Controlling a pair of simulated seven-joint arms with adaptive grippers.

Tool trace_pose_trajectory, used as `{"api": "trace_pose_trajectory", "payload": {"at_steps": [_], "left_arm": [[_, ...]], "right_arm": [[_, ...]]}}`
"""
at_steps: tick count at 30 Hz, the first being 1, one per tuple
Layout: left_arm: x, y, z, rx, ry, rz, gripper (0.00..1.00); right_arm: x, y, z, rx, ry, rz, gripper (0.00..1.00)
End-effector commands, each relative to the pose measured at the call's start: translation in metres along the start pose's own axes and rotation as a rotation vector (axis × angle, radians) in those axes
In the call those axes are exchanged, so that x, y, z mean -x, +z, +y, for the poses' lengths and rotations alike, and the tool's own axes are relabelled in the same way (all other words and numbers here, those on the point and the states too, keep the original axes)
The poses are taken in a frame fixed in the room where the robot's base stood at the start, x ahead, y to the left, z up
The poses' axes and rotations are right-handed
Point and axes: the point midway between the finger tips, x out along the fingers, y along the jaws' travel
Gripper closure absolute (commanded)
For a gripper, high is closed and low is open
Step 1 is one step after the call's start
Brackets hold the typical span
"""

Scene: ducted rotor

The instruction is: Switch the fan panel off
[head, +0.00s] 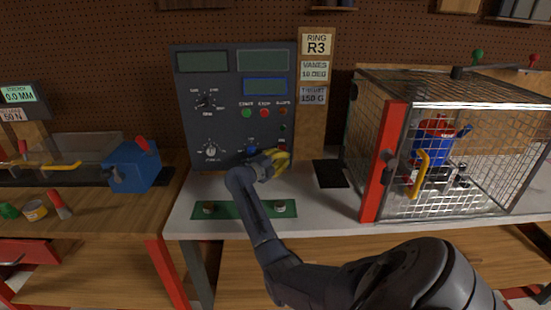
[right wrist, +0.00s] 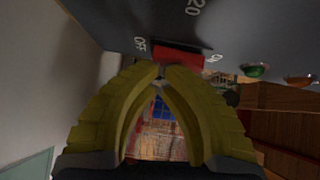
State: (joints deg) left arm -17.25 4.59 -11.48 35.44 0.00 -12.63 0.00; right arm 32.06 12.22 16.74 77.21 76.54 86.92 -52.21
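The fan panel (head: 222,112) is a dark grey upright box at the back of the bench, with displays, buttons and knobs. My right gripper (head: 284,157) is at the panel's lower right corner. In the right wrist view its yellow fingers (right wrist: 162,71) are shut, tips almost together, with nothing seen between them. A red switch (right wrist: 180,57) lies just beyond the tips, between labels that look like OFF and ON. I cannot tell if the tips touch it. In the head view the gripper seems to hide this switch. My left gripper is not in view.
A wire cage (head: 455,130) with a red-edged door stands to the right, near my right arm. A green strip (head: 232,211) with metal knobs lies before the panel. A blue block (head: 133,167) and small items are on the left bench. A sign board (head: 316,70) stands beside the panel.

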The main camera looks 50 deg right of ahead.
Motion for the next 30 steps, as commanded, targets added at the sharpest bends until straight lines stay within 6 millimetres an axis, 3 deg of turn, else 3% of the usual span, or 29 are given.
{"api": "trace_pose_trajectory", "payload": {"at_steps": [6, 30], "left_arm": [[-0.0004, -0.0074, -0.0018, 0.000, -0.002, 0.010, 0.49], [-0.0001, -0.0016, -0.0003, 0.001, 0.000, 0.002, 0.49]], "right_arm": [[0.0016, 0.0038, -0.0007, 0.003, -0.001, -0.009, 1.00], [0.0003, 0.0038, 0.0006, 0.004, -0.001, -0.007, 1.00]]}}
